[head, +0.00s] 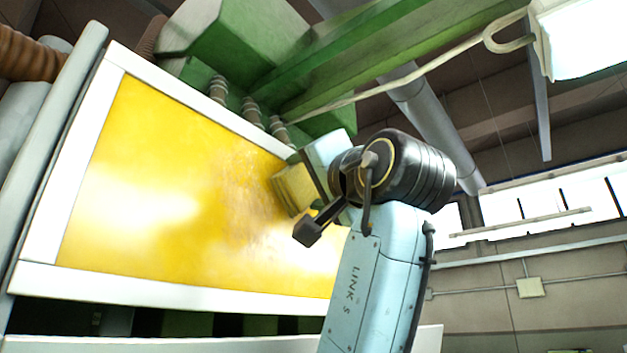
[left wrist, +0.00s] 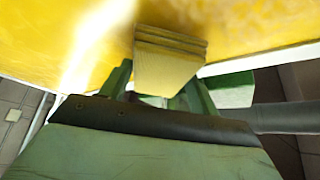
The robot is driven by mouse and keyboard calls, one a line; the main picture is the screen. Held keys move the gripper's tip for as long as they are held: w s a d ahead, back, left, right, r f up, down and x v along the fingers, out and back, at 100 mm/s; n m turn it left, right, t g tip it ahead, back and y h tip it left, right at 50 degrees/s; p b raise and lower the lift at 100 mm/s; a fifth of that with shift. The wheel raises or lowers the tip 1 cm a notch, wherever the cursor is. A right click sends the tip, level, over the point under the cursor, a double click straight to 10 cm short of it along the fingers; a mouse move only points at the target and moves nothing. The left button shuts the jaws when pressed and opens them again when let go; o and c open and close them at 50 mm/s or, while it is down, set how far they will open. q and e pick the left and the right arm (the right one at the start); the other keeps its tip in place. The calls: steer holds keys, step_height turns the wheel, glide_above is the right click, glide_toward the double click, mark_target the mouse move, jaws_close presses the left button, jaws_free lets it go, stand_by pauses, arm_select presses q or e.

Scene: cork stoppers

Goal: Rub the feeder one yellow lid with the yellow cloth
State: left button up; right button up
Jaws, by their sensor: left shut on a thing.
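The yellow lid (head: 180,190) is a large glossy yellow panel in a white frame, tilted, filling the left half of the head view. Its right part has dull brownish smudges. It also spans the top of the left wrist view (left wrist: 60,40). My left gripper (head: 300,180) is at the lid's right side, partly hidden behind my own wrist. It is shut on the folded yellow cloth (head: 292,190). In the left wrist view the cloth (left wrist: 168,62) shows as a layered pad between the fingers, its far edge at the lid's surface; I cannot tell whether it touches. My right gripper is not in view.
Green machinery (head: 250,45) with several ringed grey fittings stands just above the lid's upper edge. A brown ribbed hose (head: 25,55) and a grey post are at the left. A lamp (head: 585,40) hangs at the top right.

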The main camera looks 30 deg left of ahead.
arm_select(q)
steer(key=shift+a, duration=0.35)
